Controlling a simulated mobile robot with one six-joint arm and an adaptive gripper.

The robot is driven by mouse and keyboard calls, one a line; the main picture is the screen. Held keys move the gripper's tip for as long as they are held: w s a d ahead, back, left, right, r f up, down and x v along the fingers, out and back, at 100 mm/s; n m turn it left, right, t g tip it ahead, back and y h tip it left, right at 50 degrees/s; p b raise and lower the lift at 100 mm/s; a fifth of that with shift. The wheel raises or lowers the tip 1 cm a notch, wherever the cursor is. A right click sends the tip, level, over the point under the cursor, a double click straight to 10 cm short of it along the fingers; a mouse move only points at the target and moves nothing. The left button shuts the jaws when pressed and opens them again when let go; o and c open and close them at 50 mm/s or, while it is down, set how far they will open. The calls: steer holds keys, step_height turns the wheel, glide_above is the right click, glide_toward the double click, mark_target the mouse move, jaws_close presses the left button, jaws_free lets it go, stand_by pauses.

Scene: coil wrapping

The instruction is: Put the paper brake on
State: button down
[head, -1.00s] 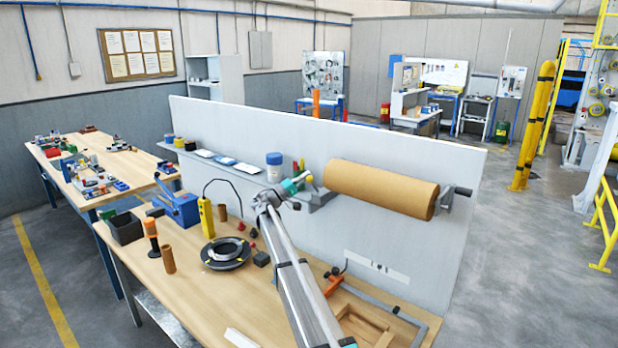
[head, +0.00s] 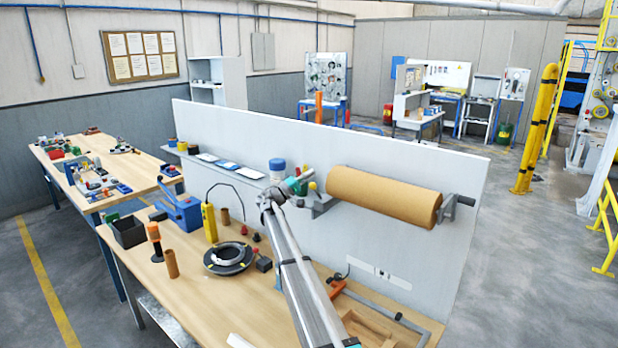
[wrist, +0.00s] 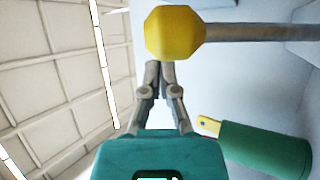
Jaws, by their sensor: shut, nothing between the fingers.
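A brown paper roll (head: 385,195) hangs on a holder along the grey panel. A yellow knob (head: 313,186) shows by the roll's left end. In the wrist view the yellow knob (wrist: 174,33) sits on the end of a metal rod (wrist: 255,32), which I take as the brake lever. My gripper (wrist: 152,70) is shut and empty, its fingertips just below the knob's left part in that picture. I cannot tell whether they touch it. In the head view my gripper (head: 306,177) is beside the knob, partly hidden by my arm.
A green handle (wrist: 265,150) lies right of my gripper in the wrist view. A blue-lidded jar (head: 277,170) stands on the shelf close by. The bench below holds a black coil (head: 228,257), a yellow device (head: 209,223) and a wooden frame (head: 375,325).

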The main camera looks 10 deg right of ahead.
steer(key=w+f+b+v, duration=0.1)
steer(key=b+v, duration=0.5)
steer(key=v, duration=0.3)
steer(key=shift+f, duration=0.4)
steer(key=shift+s+d, duration=0.1)
steer(key=shift+d, duration=0.05)
steer(key=s+d+f+g+y, duration=0.1)
steer(key=s+d+f+y, duration=0.25)
steer(key=s+f, duration=0.35)
steer(key=s+d+f+g+y, duration=0.1)
steer(key=s+d+f+y, duration=0.3)
steer(key=s, duration=0.5)
steer(key=s+d+f+g+y, duration=0.1)
steer(key=s+d+f+y, duration=0.15)
steer(key=s+f, duration=0.45)
steer(key=s+a+f+y, duration=0.3)
steer(key=s+y, duration=0.1)
steer(key=s, duration=0.5)
steer(key=s+a+f+y, duration=0.3)
steer(key=s+a+y, duration=0.1)
steer(key=s, duration=0.5)
steer(key=s+a+f+g+y+b, duration=0.1)
steer(key=s+a+f+y, duration=0.2)
steer(key=s, duration=0.6)
steer(key=shift+s+a+f+n+y, duration=0.3)
steer(key=shift+s+f+n+y, duration=0.1)
steer(key=shift+y, duration=0.7)
